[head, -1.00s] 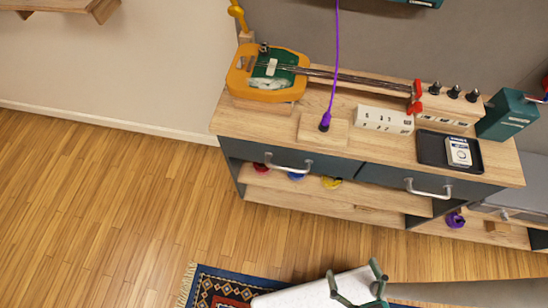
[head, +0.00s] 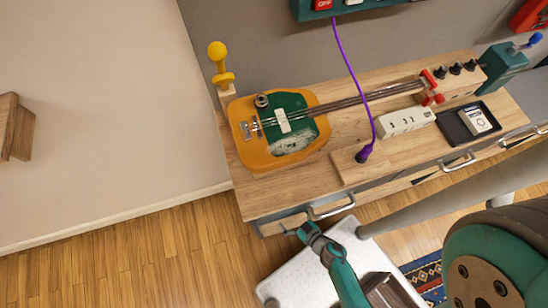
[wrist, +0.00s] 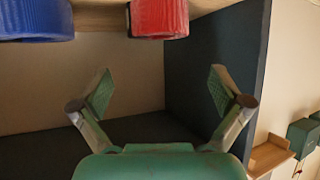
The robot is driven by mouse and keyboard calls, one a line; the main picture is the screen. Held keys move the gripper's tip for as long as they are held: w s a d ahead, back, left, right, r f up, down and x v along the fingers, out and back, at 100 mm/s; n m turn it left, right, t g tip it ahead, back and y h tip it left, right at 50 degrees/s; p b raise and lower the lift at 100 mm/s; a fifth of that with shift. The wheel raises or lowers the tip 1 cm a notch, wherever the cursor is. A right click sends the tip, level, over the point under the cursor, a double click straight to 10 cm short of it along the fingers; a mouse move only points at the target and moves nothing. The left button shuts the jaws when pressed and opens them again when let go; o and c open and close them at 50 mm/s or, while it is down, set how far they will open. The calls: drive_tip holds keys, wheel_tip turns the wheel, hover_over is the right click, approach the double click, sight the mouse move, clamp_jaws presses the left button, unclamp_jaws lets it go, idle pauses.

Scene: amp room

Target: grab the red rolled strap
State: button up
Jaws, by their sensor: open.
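The red rolled strap (wrist: 159,17) shows at the top of the wrist view, cut off by the picture edge, against a pale wood board. It is above the space between the fingertips in the picture and apart from them. My gripper (wrist: 160,90) is open and empty, with its two green finger pads spread. In the head view my gripper (head: 306,233) is at the front of the workbench's left end, close to the drawer handle. The red strap is hidden in the head view.
A blue rolled strap (wrist: 37,18) lies left of the red one in the wrist view. A dark side panel (wrist: 215,62) stands close on the right. In the head view the workbench top (head: 262,190) overhangs, and a metal drawer handle (head: 332,207) sticks out near my gripper.

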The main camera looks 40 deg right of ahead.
drive_tip(key=shift+x, duration=2)
drive_tip(key=shift+f+x, duration=0.2)
drive_tip(key=shift+x, duration=1.5)
drive_tip(key=shift+f+x, duration=0.15)
drive_tip(key=shift+x, duration=1.6)
drive_tip(key=shift+s, duration=0.2)
drive_tip(key=c, duration=1.1)
drive_tip(key=shift+o, duration=0.2)
drive_tip(key=shift+r, duration=0.15)
